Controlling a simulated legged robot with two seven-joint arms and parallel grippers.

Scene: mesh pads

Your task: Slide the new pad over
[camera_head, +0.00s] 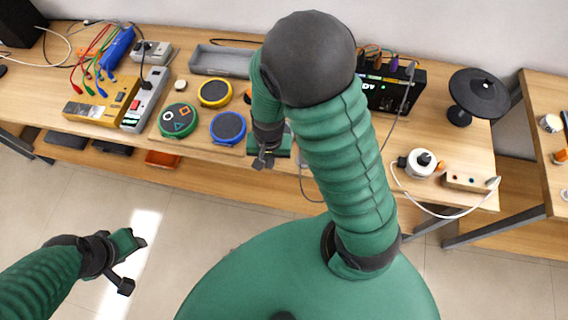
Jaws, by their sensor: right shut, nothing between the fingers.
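Three round pads lie on a light wooden board at the left of the table: a dark pad with a yellow rim (214,92), a dark pad with a blue rim (228,128), and a green-rimmed pad (177,120) with coloured symbols. Which one is the new pad, I cannot tell. My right gripper (264,160) is shut and empty at the table's front edge, right of the blue-rimmed pad and apart from it. My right arm hides the middle of the table. My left gripper (132,264) is open and empty over the floor, away from the table.
A grey tray (222,60) lies behind the pads. A yellow device (102,104) and a power strip (146,98) stand to their left. A black cymbal-like pad (480,93) on a stand and a white round device (421,163) with a cable are at the right.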

